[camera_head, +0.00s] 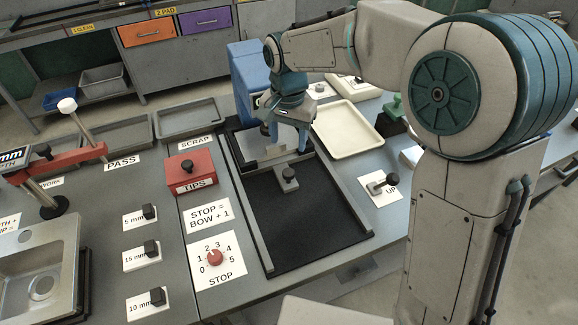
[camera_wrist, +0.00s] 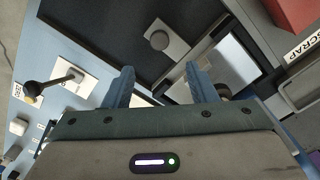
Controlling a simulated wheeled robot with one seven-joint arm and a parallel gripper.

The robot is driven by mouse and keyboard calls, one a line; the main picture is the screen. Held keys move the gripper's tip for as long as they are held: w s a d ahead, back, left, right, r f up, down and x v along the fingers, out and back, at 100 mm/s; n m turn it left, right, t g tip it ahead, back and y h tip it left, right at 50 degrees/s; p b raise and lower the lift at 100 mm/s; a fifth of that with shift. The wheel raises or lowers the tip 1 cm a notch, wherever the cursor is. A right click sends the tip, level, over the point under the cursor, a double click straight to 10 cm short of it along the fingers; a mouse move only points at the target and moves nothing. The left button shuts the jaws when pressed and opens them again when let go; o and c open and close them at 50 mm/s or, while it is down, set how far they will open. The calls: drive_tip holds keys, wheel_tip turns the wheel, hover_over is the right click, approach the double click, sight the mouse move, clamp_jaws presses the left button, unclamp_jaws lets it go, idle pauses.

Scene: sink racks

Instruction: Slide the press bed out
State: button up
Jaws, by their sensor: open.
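The press bed (camera_head: 262,156) is a grey metal plate between two rails at the far end of a black track. A tab with a dark round knob (camera_head: 288,173) sticks out from its near side. In the wrist view the knob (camera_wrist: 160,40) lies beyond my fingertips, apart from them, and the bright bed plate (camera_wrist: 230,62) is at right. My gripper (camera_head: 288,143) hangs above the bed, just behind the knob; its blue fingers (camera_wrist: 160,76) are spread with nothing between them. My gripper hides part of the bed.
The blue press column (camera_head: 246,80) stands behind the bed. The black track (camera_head: 305,225) in front of the knob is clear. A red TIPS box (camera_head: 190,170) stands left, a cream tray (camera_head: 347,130) right. An UP lever (camera_head: 382,184) is right of the track.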

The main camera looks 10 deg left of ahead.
sight(289, 172)
wheel_tip(289, 172, down, 11)
drive_tip(key=shift+p, duration=0.5)
clamp_jaws()
